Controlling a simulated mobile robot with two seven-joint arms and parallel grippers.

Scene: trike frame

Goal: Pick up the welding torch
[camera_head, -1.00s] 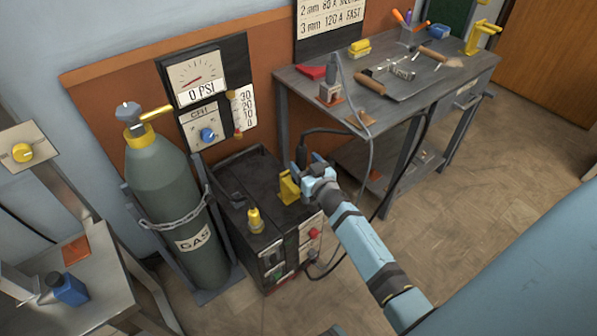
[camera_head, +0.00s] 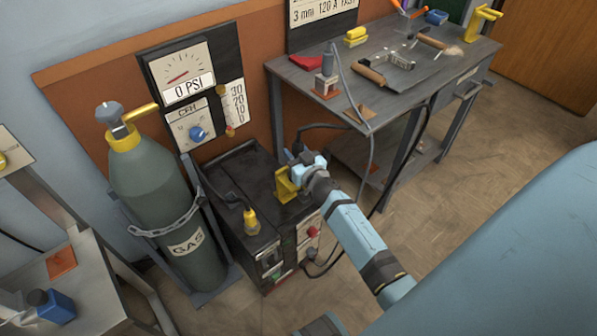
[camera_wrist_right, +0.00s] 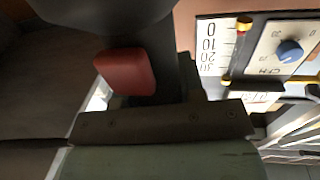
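The welding torch shows only in part. Its dark handle (camera_head: 297,149) stands by a yellow bracket (camera_head: 285,186) on top of the black welding machine (camera_head: 245,185), with a black cable running off to the right. My right gripper (camera_head: 300,163) is at the handle, beside the bracket, and hides part of it. In the right wrist view a dark body with a red trigger-like block (camera_wrist_right: 126,72) is very close to the camera, beside a dark bar. The fingertips are too hidden to show whether they are closed. My left gripper is not in view.
A green gas cylinder (camera_head: 158,200) stands chained left of the machine. A gauge panel (camera_head: 185,80) is on the wall behind. A workbench (camera_head: 430,90) with tools stands at the back right, with a hose hanging down. A metal table (camera_head: 90,290) is at the lower left.

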